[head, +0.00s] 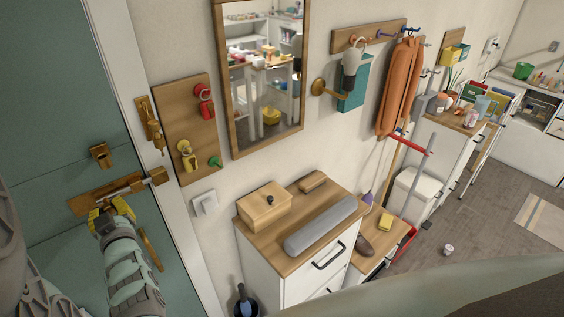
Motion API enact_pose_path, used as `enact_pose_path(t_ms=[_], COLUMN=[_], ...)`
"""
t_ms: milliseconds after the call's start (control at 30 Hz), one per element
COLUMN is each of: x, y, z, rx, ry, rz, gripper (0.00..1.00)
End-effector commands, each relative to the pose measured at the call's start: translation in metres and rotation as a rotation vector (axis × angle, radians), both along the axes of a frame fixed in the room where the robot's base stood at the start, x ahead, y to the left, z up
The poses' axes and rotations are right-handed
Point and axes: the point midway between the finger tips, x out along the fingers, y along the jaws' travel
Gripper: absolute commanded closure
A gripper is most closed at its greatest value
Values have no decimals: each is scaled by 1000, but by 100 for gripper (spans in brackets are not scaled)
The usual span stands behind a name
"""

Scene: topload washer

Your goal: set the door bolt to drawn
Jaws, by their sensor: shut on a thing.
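The door bolt (131,186) is on the teal door (50,150) at the left. It has a brown-gold plate with a pale metal bar running right towards a brass keeper (158,175) at the door frame. The bar appears to reach the keeper; whether its end is inside is too small to tell. My gripper (104,208), with yellow fingers, is at the plate's lower edge, left of the keeper. It is shut on the bolt's handle, which my fingers hide. My arm comes up from below and covers part of the door.
A brass fitting (101,155) sits above the bolt, and a brass latch (149,123) is on the frame. A long brass handle (150,250) hangs beside my arm. A wooden hook board (187,130), light switch (205,203) and white cabinet (270,268) stand to the right.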

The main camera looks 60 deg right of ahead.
Motion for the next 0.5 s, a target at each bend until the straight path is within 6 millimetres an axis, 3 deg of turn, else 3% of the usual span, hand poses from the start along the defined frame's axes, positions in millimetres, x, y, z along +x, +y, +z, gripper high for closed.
enact_pose_path(t_ms=[300,500], x=[8,10], y=[29,36], z=[-5,-2], rx=[2,1], ry=[-1,3], rz=[-4,-7], gripper=[100,100])
